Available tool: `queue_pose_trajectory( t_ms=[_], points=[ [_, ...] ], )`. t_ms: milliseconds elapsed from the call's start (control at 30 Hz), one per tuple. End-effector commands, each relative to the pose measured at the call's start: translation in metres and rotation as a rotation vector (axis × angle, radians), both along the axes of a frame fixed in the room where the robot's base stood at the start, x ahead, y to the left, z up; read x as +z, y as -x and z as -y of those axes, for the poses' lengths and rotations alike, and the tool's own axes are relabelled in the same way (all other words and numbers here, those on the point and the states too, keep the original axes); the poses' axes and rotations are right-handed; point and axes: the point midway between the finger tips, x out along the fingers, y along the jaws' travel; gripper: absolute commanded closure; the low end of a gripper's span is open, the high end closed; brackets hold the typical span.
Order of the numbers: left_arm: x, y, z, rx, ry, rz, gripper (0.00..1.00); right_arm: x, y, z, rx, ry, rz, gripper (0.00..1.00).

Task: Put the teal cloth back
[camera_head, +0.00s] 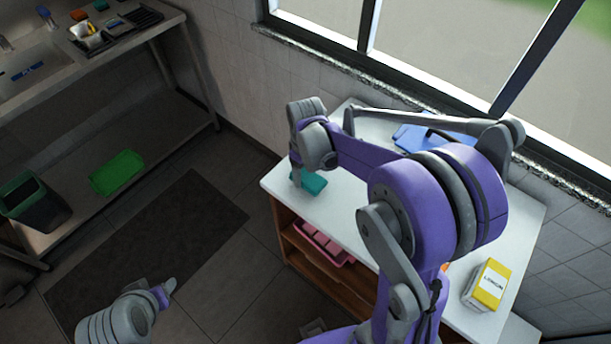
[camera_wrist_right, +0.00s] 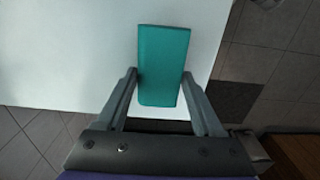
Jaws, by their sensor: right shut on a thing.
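The teal cloth (camera_head: 313,182) is a small folded block at the left end of the white table (camera_head: 345,215). In the right wrist view the teal cloth (camera_wrist_right: 163,62) sits between the two fingers, over the white surface. My right gripper (camera_head: 299,178) is shut on it, reaching down from above; the wrist view also shows the right gripper (camera_wrist_right: 161,88). I cannot tell whether the cloth touches the table. Part of my left arm shows at the lower left; its gripper (camera_head: 168,288) is small there and its fingers are unclear.
A yellow box (camera_head: 491,284) stands at the table's right end. A blue item (camera_head: 415,137) lies near the window, partly behind my arm. A pink tray (camera_head: 322,243) is on the shelf below. A green tray (camera_head: 118,172) and dark bin (camera_head: 36,203) are at left.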

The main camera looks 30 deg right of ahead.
Motion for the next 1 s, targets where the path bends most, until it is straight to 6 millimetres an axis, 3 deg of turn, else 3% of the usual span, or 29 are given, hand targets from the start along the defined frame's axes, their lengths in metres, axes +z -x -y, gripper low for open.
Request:
queue_pose_trajectory(
  t_ms=[133,533,567,700,1000],
  points=[
    [-0.002,0.001,0.000,0.000,0.000,-0.002,0.50,-0.017,0.000,0.000,0.000,0.000,0.000,0.83],
    [-0.006,0.003,0.000,0.000,0.000,-0.005,0.50,-0.022,0.001,0.000,0.000,0.000,-0.001,0.83],
    [-0.006,0.003,0.000,0.000,0.000,-0.005,0.50,-0.022,0.001,0.000,0.000,0.000,-0.001,0.29],
    [-0.005,0.002,0.000,0.000,0.000,-0.004,0.50,-0.021,0.000,0.000,0.000,0.000,0.000,0.04],
    [-0.004,0.002,0.000,0.000,0.000,-0.004,0.50,-0.020,0.000,0.000,0.000,0.000,0.000,0.01]
  ],
)
